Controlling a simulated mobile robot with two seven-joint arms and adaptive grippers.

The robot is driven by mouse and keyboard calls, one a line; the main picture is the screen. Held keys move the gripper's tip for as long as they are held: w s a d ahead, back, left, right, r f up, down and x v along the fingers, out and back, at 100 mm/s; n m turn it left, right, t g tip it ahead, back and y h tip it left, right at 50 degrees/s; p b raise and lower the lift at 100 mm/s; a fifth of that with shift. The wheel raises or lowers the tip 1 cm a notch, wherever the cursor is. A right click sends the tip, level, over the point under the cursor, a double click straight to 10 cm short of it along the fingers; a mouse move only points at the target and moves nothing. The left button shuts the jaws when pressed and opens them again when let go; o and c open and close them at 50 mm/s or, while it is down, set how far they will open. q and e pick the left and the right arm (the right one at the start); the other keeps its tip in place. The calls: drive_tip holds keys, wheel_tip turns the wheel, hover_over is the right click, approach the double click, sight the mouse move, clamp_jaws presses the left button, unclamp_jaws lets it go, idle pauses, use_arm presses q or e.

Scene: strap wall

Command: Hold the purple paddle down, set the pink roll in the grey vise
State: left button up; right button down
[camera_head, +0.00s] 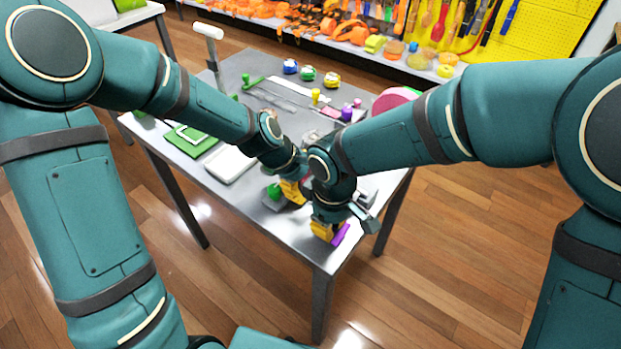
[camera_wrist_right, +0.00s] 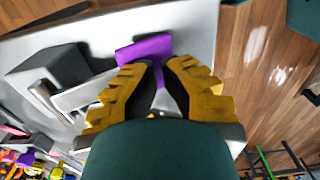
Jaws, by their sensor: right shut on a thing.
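The purple paddle (camera_head: 341,235) lies at the table's near right corner; it also shows in the right wrist view (camera_wrist_right: 143,48). My right gripper (camera_head: 324,232) is at it, its yellow fingers (camera_wrist_right: 163,75) closed on its narrow part. My left gripper (camera_head: 293,191) is just left of the right one; the arms cover its fingertips, so its opening cannot be judged. A large pink round thing (camera_head: 391,101), apparently the pink roll, stands at the table's far right, partly behind my right arm. A grey block (camera_wrist_right: 50,72) beside the paddle may be the grey vise; I cannot tell.
A grey piece with a green knob (camera_head: 273,191) sits beside my left gripper. A green mat (camera_head: 190,142) and a white tray (camera_head: 230,164) lie at the left. Several small coloured pieces, including a yellow one (camera_head: 332,81), stand at the back. My forearms nearly touch.

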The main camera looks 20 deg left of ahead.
use_arm(q)
drive_tip(key=shift+a+r, duration=0.1)
drive_tip(key=shift+r, duration=0.5)
use_arm(e)
drive_tip(key=shift+f, duration=0.1)
use_arm(q)
drive_tip(key=shift+w+r, duration=0.1)
drive_tip(key=shift+r, duration=2.7)
drive_tip(key=shift+r+p, duration=0.85)
drive_tip(key=shift+p, duration=0.05)
use_arm(e)
drive_tip(key=shift+r, duration=1.1)
drive_tip(key=shift+w+r+p, duration=0.1)
drive_tip(key=shift+r+p, duration=1.8)
drive_tip(key=shift+r, duration=0.65)
use_arm(q)
wheel_tip(320, 180, up, 4)
drive_tip(key=shift+f, duration=0.15)
